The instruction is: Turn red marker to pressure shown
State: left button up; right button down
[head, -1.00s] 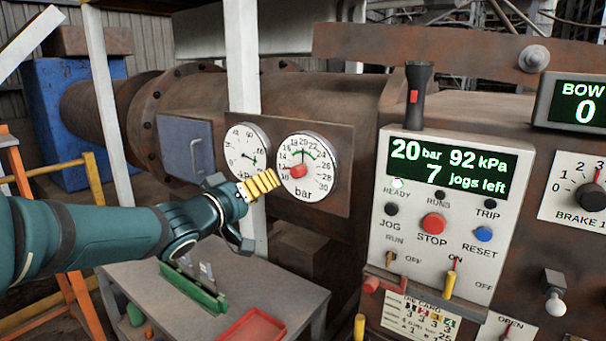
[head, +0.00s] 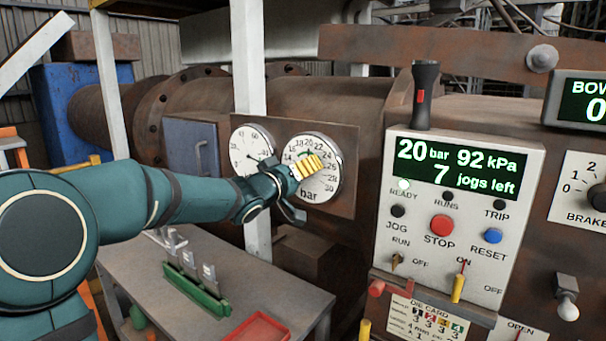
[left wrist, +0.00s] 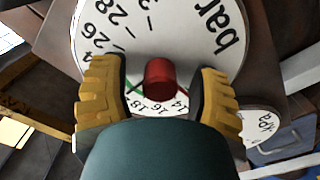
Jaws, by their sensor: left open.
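The bar gauge (head: 318,190) is a round white dial on a rusty plate, with numbers around its rim. In the left wrist view, its face (left wrist: 150,30) shows upside down, with a red marker knob (left wrist: 159,78) at its centre and part of a green line beside it. My left gripper (head: 307,167) is in front of the dial. Its yellow ribbed fingers (left wrist: 160,90) are open, one on each side of the red knob, with gaps showing. The head view hides the knob behind the fingers. The pressure display (head: 463,166) reads 20 bar, 92 kPa, 7 jogs left. My right gripper is not seen.
A kPa gauge (head: 252,150) stands just left of the bar gauge. A control panel (head: 395,230) with buttons and switches is to the right. A grey table (head: 240,275) below holds a green rack (head: 194,287) and a red tray (head: 258,330).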

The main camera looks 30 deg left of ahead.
pick_arm(q)
jog(key=shift+c, duration=0.4)
grip_shut()
jog(key=shift+m, duration=0.3)
jog(key=m, duration=0.3)
jog(key=shift+m, duration=0.3)
jog(key=m+b, duration=0.1)
jog(key=m, duration=0.4)
jog(key=shift+b, duration=0.4)
jog(key=m+b, duration=0.1)
jog(key=m, duration=0.4)
jog(key=shift+f+b, duration=0.1)
jog(key=shift+b, duration=0.2)
jog(key=m+b, duration=0.1)
jog(key=m, duration=0.3)
jog(key=shift+m, duration=0.3)
jog(key=shift+b, duration=0.3)
